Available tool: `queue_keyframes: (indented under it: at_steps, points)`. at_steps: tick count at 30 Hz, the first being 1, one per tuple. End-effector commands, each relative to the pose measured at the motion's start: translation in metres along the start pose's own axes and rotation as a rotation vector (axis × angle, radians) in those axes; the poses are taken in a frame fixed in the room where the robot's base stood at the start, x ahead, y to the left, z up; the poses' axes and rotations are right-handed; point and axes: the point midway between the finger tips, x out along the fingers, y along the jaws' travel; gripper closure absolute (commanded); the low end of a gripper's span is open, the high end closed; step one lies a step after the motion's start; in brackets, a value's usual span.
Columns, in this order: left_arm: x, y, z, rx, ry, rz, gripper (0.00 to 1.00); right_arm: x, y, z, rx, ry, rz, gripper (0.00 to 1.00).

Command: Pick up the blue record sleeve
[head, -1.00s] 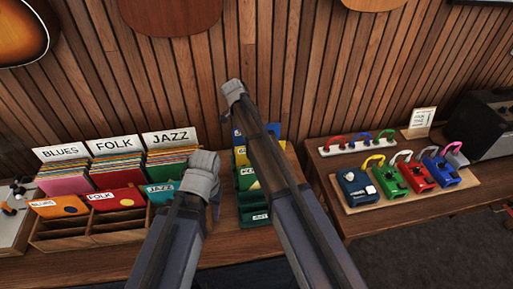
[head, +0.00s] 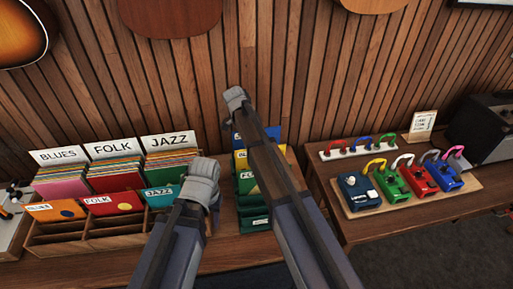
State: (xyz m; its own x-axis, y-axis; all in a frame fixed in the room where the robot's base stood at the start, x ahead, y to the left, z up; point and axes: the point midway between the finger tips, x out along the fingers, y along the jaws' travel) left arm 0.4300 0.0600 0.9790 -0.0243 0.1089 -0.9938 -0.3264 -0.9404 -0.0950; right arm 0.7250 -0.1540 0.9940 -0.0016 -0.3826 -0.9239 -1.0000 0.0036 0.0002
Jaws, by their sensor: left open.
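A teal-blue record sleeve (head: 162,196) marked JAZZ stands at the front right of the wooden record bin (head: 75,238). My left gripper (head: 204,180) is just right of this sleeve, open, with no object visible in it; its fingertips are mostly hidden behind its body. A darker blue item (head: 274,133) stands at the back of a green rack (head: 254,217), partly hidden by my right arm. My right gripper (head: 236,97) is raised above that rack in front of the wall; its fingers are hidden, so I cannot tell their state.
An orange BLUES sleeve (head: 55,210) and a red FOLK sleeve (head: 113,202) stand left of the teal one, with packed records behind. At right, a board of colored pedals (head: 410,185), a row of small colored items (head: 360,146) and a black amplifier (head: 485,128) occupy another table.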

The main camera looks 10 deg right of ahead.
Motion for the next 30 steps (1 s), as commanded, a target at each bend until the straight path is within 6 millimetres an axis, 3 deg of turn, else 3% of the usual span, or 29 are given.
queue_keyframes:
  at_steps: [5,16,30]
  points:
    - [-0.0002,0.0000,0.0000,0.000,0.000,0.000,0.50,-0.0002,0.0000,0.0000,0.000,0.000,0.000,0.59]
    - [-0.0002,0.0000,0.0000,0.000,0.000,0.000,0.50,-0.0002,0.0000,-0.0001,0.000,0.000,0.000,1.00]
    - [-0.0004,0.0000,0.0000,0.000,0.000,0.000,0.50,-0.0004,0.0000,-0.0002,0.000,0.000,0.000,1.00]
